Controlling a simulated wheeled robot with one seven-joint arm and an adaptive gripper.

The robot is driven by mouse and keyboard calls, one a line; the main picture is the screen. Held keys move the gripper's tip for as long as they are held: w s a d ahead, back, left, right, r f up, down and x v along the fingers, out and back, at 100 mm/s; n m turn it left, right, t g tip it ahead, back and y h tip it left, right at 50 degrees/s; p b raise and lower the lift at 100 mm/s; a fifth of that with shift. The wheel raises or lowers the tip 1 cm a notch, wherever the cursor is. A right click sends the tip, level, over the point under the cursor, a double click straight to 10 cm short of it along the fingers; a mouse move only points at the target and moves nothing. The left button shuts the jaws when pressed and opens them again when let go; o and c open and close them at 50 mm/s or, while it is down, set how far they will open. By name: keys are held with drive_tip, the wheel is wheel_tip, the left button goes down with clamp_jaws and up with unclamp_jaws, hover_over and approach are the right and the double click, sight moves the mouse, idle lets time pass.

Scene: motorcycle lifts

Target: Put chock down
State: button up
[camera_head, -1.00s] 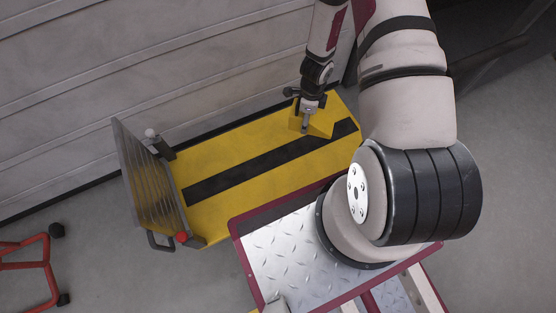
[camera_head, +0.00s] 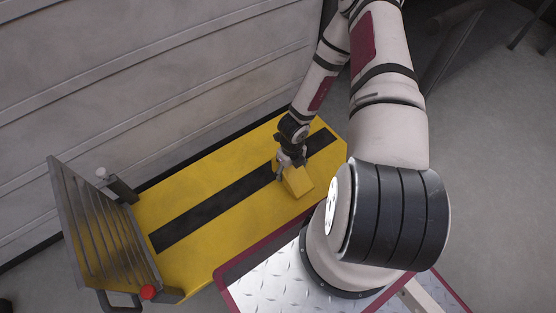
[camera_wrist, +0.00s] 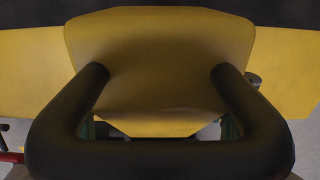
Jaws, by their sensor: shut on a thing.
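The yellow wedge-shaped chock (camera_head: 298,181) is at my gripper (camera_head: 286,168) in the head view, over the near right part of the yellow platform (camera_head: 190,253). My gripper is shut on it and covers its upper left part. I cannot tell whether its underside touches the platform. In the wrist view the chock's yellow face (camera_wrist: 160,60) fills the upper middle. A thick dark U-shaped bar (camera_wrist: 160,150) crosses in front of its lower part and hides some of it.
A black stripe (camera_head: 205,212) runs along the platform. A grey slatted guard (camera_head: 105,230) stands at its left end, with a red knob (camera_head: 148,292) near it. A grey panelled wall (camera_head: 130,70) rises behind. The platform left of the chock is clear.

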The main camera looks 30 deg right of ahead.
drive_tip(key=w+d, duration=0.6)
drive_tip(key=shift+f, duration=0.3)
drive_tip(key=shift+c, duration=0.2)
drive_tip(key=d+p, duration=0.1)
drive_tip(key=p, duration=0.1)
drive_tip(key=shift+w+p, duration=0.3)
drive_tip(key=shift+w+d+f+p, duration=0.15)
drive_tip(key=shift+w+d+p, duration=0.3)
drive_tip(key=shift+w+d, duration=0.3)
drive_tip(key=shift+w+d+f+p, duration=0.15)
drive_tip(key=shift+w+d+p, duration=0.3)
drive_tip(key=shift+w+d, duration=0.25)
wheel_tip(320, 180, down, 4)
drive_tip(key=shift+r+b, duration=0.2)
drive_tip(key=shift+b, duration=0.9)
drive_tip(key=o, duration=1.8)
drive_tip(key=shift+s+a, duration=0.1)
drive_tip(key=shift+c, duration=0.2)
